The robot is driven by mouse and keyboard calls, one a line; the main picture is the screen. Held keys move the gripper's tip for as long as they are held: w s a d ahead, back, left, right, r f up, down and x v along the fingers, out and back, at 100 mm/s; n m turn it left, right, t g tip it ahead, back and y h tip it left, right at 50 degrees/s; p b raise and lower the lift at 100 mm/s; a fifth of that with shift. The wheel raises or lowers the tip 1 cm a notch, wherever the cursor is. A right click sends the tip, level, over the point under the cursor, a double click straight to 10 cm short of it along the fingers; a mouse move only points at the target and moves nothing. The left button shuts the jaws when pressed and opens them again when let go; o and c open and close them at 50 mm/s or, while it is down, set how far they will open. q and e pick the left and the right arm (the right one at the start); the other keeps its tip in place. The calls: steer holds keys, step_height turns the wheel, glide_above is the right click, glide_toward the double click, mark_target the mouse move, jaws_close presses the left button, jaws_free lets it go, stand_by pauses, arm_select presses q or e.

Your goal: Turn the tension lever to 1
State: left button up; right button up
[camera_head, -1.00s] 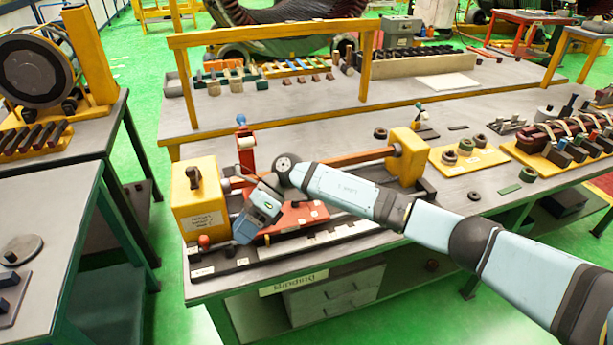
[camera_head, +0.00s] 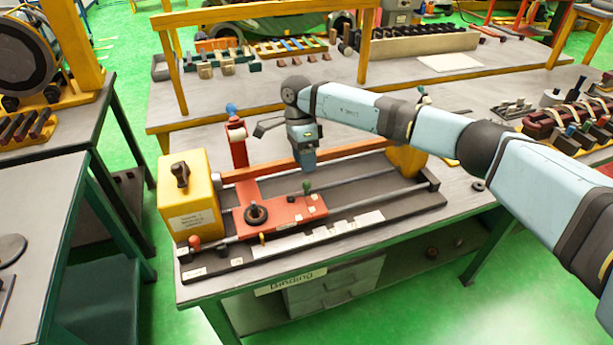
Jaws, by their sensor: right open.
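The winding machine has a red carriage (camera_head: 290,208) across its rails. On it stand a small lever with a green knob (camera_head: 306,187) and a round black knob (camera_head: 257,214). Small pale labels lie beside them, too small to read, so I cannot tell for sure which part is the tension lever or where it points. A red-knobbed lever (camera_head: 195,243) stands at the machine's front left. My left gripper is out of view.
A yellow box (camera_head: 188,197) with a black handle (camera_head: 180,175) stands at the machine's left end. A red post (camera_head: 238,147) with a blue knob rises behind the carriage. A yellow block (camera_head: 405,160) is at the right end. The bench front (camera_head: 340,255) is clear.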

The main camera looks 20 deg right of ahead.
steer(key=x, duration=0.6)
steer(key=shift+p, duration=0.4)
steer(key=shift+r, duration=0.1)
steer(key=c, duration=0.9)
